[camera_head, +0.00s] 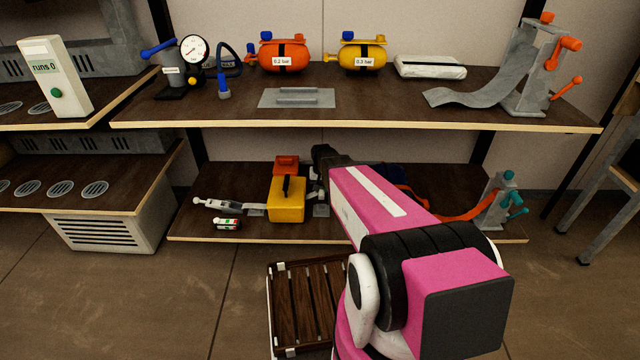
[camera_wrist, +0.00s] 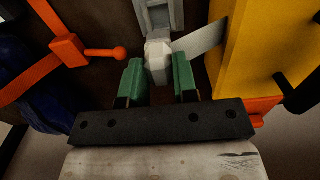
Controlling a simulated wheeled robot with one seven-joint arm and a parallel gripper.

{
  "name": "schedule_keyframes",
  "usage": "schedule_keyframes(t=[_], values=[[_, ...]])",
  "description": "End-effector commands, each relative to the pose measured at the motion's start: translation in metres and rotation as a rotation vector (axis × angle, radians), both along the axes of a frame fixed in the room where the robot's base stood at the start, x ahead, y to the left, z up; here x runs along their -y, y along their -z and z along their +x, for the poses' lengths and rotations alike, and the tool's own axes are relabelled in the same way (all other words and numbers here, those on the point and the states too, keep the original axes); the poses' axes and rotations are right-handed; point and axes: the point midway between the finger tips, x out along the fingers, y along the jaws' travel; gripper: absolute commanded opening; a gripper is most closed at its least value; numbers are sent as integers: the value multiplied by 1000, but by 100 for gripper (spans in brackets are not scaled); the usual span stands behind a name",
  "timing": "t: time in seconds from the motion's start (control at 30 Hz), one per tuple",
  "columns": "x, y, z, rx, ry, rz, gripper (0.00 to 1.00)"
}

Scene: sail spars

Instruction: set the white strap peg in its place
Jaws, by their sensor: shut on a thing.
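My gripper (camera_wrist: 159,78) shows in the wrist view with its two green fingers closed on a pale white-grey block, which looks like the white strap peg (camera_wrist: 157,52). A grey metal bracket (camera_wrist: 158,14) stands directly beyond the peg. I cannot tell whether the peg touches it or sits in it. In the head view my pink arm reaches down to the lower shelf (camera_head: 250,232), and it hides the peg and most of the gripper.
A yellow box (camera_head: 287,203) stands left of my gripper, close by in the wrist view (camera_wrist: 256,45). An orange strap (camera_wrist: 35,82) with a knobbed orange lever (camera_wrist: 90,53) lies left there. A teal-handled grey stand (camera_head: 494,203) is at the shelf's right. The upper shelf (camera_head: 360,118) overhangs.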

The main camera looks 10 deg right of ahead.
Motion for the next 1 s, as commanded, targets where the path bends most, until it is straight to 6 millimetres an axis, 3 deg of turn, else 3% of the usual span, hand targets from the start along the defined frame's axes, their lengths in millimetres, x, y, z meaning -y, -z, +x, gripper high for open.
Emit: schedule_keyframes(t=[0.47,1.0], values=[[0,4,0,0,0,-1,4],[0,44,0,1,0,-1,4]])
